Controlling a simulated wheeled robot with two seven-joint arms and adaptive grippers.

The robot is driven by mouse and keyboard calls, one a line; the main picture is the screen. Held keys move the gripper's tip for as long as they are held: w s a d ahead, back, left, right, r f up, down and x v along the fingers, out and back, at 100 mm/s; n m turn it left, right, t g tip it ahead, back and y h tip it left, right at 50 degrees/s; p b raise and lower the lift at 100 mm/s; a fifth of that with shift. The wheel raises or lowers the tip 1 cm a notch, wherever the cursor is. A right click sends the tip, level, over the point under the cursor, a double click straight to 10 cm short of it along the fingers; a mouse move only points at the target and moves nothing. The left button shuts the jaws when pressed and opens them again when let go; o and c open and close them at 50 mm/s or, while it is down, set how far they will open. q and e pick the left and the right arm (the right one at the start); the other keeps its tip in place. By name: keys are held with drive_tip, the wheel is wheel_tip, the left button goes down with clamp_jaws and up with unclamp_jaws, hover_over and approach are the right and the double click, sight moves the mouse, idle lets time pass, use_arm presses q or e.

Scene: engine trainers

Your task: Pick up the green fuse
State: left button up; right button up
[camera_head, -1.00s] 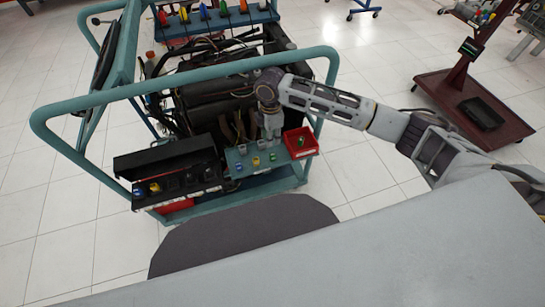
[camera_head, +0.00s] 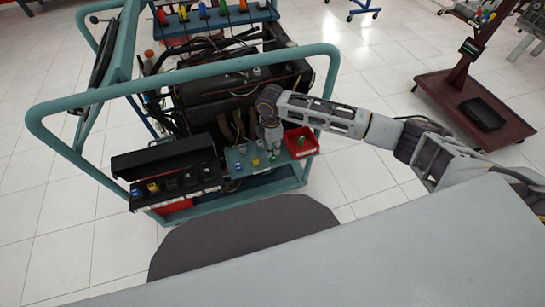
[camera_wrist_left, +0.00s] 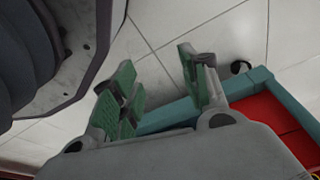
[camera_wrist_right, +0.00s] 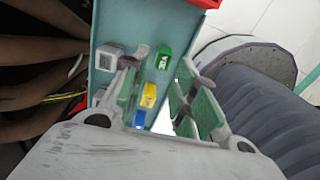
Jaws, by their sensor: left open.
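The green fuse (camera_wrist_right: 164,57) stands on the teal shelf (camera_wrist_right: 128,20) in the right wrist view, at the head of a row with a yellow fuse (camera_wrist_right: 149,95) and a blue fuse (camera_wrist_right: 140,118). My right gripper (camera_wrist_right: 160,88) is open and empty, its fingers on either side of this row. In the head view my right gripper (camera_head: 272,147) hangs over the shelf, with the green fuse (camera_head: 272,157) small just below it. My left gripper (camera_wrist_left: 158,85) is open and empty in the left wrist view.
A red bin (camera_head: 301,150) with a small green item inside sits at the shelf's right end. A black box (camera_head: 168,165) with coloured parts is left of the shelf. The teal frame (camera_head: 333,80) surrounds the engine. Cables (camera_wrist_right: 45,60) lie close left of my right gripper.

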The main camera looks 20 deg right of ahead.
sight(273, 157)
drive_tip(key=shift+f, duration=0.25)
drive_tip(key=shift+s+d+f+b, duration=0.1)
drive_tip(key=shift+f+b, duration=0.2)
drive_tip(key=shift+f, duration=0.3)
drive_tip(key=shift+d+f, duration=0.1)
drive_tip(key=shift+f, duration=0.3)
use_arm(q)
drive_tip(key=shift+w+d+r+b, duration=0.15)
drive_tip(key=shift+w+d+r, duration=0.1)
drive_tip(key=shift+r, duration=0.35)
drive_tip(key=shift+w+d+r+b, duration=0.1)
drive_tip(key=shift+w+d+r, duration=0.15)
drive_tip(key=shift+r, duration=0.3)
drive_tip(key=shift+w+d+r+b, duration=0.15)
drive_tip(key=shift+w+d+r, duration=0.1)
drive_tip(key=shift+r, duration=0.35)
use_arm(e)
drive_tip(key=shift+f, duration=1.35)
drive_tip(key=c, duration=0.6)
